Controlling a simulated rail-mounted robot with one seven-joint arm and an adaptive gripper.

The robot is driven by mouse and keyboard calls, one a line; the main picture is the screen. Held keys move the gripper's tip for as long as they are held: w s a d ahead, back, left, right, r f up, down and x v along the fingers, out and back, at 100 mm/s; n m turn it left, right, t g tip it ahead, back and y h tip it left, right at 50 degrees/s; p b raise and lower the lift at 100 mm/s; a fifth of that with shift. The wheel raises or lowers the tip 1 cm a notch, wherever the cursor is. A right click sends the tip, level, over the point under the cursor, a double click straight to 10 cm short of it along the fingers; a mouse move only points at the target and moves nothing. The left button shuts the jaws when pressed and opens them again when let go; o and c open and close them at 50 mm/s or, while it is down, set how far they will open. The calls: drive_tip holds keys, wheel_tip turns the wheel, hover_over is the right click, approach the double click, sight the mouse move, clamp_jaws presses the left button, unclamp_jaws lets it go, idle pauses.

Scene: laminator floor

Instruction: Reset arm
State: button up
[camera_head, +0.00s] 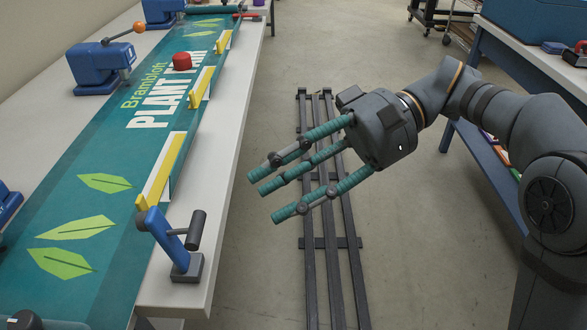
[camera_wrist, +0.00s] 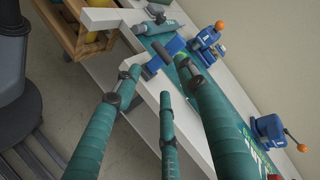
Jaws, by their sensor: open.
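My gripper (camera_head: 268,186) has several teal fingers with dark joints. In the head view it hangs in the air over the floor and rail, to the right of the long white table (camera_head: 237,150). The fingers are spread, point left toward the table and hold nothing. In the wrist view the fingers of my gripper (camera_wrist: 155,84) reach up the picture, apart from each other, with the table's edge and a blue clamp beyond them. My arm comes in from the right in the head view.
A green printed banner (camera_head: 95,200) lies along the table, with yellow strips (camera_head: 160,180), a red knob (camera_head: 182,61), a blue lever clamp (camera_head: 178,245) and a blue toggle device (camera_head: 100,65). Dark floor rails (camera_head: 325,215) run below my gripper. A blue-framed bench (camera_head: 490,150) stands right.

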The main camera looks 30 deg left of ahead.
sight(198, 234)
drive_tip(key=x, duration=1.1)
drive_tip(key=shift+s+a+f, duration=0.15)
drive_tip(key=shift+s+a, duration=0.1)
drive_tip(key=shift+s, duration=0.05)
drive_tip(key=shift+a, duration=0.1)
drive_tip(key=shift+s+p, duration=0.1)
drive_tip(key=shift+p, duration=0.35)
drive_tip(key=shift+s+f, duration=0.1)
